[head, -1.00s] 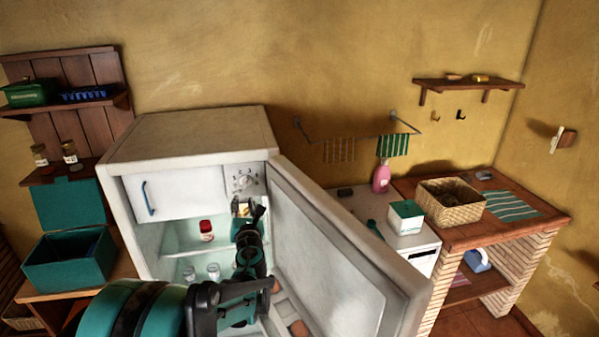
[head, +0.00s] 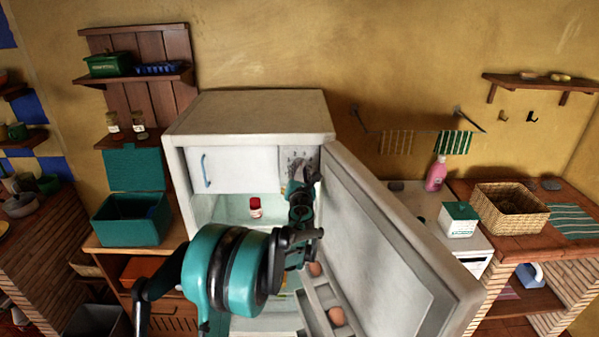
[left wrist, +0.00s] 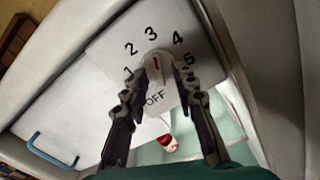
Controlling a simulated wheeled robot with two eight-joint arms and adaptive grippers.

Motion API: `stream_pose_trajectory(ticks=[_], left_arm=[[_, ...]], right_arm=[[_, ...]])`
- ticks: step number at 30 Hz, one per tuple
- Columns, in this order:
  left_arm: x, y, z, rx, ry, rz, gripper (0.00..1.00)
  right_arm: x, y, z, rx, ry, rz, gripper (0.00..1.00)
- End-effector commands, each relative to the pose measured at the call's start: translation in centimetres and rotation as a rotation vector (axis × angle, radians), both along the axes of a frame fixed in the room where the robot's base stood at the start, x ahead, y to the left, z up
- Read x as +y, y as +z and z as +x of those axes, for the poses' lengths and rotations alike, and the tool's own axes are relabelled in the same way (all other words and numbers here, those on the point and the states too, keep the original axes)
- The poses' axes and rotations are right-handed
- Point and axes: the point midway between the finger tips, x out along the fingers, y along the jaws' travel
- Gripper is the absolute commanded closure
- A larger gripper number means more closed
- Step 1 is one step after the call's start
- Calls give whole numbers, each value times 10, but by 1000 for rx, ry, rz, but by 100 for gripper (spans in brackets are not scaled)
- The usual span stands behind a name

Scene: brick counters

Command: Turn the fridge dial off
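The fridge (head: 250,108) stands with its door (head: 375,235) swung open to the right. At its top right is a white panel (head: 293,155) with numbers and the dial. In the left wrist view the white dial (left wrist: 156,62) shows a red mark pointing up, near the 3, with 1 to 5 around it and OFF below. My left gripper (head: 309,175) reaches up to the panel. In the left wrist view its fingertips (left wrist: 158,74) lie on either side of the dial. Whether they press on it cannot be told. My right gripper is out of view.
The freezer door (head: 235,172) with a blue handle is closed, left of the panel. A red-lidded jar (head: 255,207) stands on the shelf below. The open fridge door is close on the right of my arm. A teal box (head: 130,220) stands to the left.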

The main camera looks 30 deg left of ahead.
Motion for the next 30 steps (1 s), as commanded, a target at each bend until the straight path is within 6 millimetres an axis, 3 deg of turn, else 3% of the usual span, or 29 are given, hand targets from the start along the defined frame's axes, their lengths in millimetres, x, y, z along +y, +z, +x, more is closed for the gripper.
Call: stream_pose_trajectory(ticks=[1, 3, 17, 30], left_arm=[[0, 0, 0, 0, 0, 0, 87], [0, 0, 0, 0, 0, 0, 100], [-1, 0, 0, -24, 0, -39, 100], [-2, -2, 1, -195, -1, -319, 100]], right_arm=[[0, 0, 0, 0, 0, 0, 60], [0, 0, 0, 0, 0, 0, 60], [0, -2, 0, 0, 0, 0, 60], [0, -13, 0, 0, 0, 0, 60]])
